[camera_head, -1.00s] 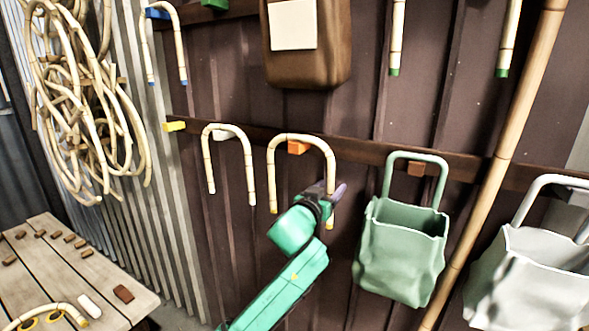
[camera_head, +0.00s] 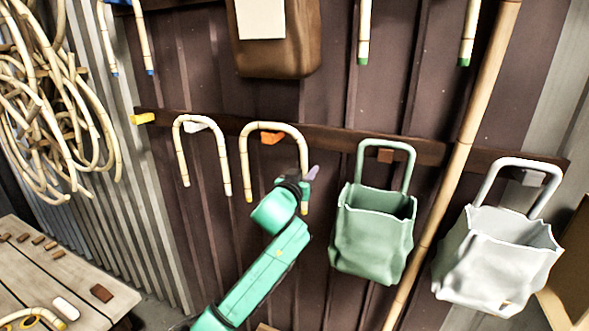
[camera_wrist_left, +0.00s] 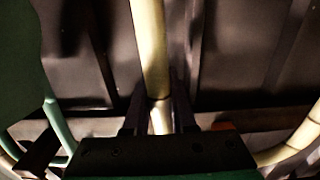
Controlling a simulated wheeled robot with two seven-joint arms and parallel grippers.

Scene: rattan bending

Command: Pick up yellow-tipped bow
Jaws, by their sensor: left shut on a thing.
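The yellow-tipped bow (camera_head: 247,160) is a pale rattan arch with yellow ends, hanging on an orange peg (camera_head: 271,138) on the wall rail. My left gripper (camera_head: 306,178) is at the lower part of its right leg, shut on it. In the left wrist view the bow's leg (camera_wrist_left: 148,50) runs down between the two fingers of my left gripper (camera_wrist_left: 158,112). The leg's yellow tip shows just below the gripper in the head view. My right gripper is not in view.
A white-tipped bow (camera_head: 182,160) hangs close by on the left. A green bag (camera_head: 372,238) and a white bag (camera_head: 495,262) hang to the right. A long pole (camera_head: 450,180) leans between them. A wooden table (camera_head: 75,285) stands at lower left.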

